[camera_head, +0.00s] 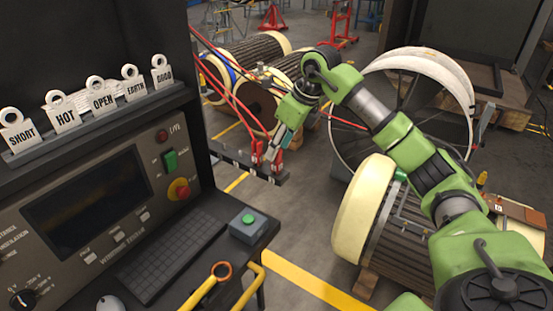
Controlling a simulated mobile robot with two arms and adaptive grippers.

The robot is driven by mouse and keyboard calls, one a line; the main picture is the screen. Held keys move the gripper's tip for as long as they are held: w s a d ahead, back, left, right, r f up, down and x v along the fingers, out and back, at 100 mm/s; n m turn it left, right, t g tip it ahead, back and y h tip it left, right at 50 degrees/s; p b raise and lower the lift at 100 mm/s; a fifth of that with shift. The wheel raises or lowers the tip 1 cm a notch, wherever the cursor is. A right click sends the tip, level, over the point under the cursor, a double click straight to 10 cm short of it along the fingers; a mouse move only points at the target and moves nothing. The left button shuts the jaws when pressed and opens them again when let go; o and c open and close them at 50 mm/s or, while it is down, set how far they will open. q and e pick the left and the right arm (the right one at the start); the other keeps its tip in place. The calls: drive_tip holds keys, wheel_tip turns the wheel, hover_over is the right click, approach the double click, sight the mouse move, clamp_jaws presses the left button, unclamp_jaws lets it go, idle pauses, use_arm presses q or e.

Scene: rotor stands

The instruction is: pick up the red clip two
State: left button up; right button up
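Red clips sit side by side on a dark bar (232,164) that sticks out from the right side of the test console. One red clip (257,150) is to the left, and another red clip (278,160) is just right of it. No label shows which is clip two. My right gripper (277,146) reaches down over the bar from the upper right, its fingertips at or very close to the right clip. The fingers are small and partly overlap the clip, so their opening and any contact are unclear. My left gripper is not in view.
Red cables (226,92) run from the clips up to the left. The console (85,195) with keyboard and labelled tags fills the left. A green-button box (248,226) stands on its shelf. Large rotors (362,215) stand on the right and behind. Floor between is open.

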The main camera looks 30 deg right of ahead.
drive_tip(key=x, duration=0.2)
drive_tip(key=shift+w+f, duration=0.15)
drive_tip(key=shift+f, duration=0.05)
clamp_jaws()
drive_tip(key=shift+r, duration=0.15)
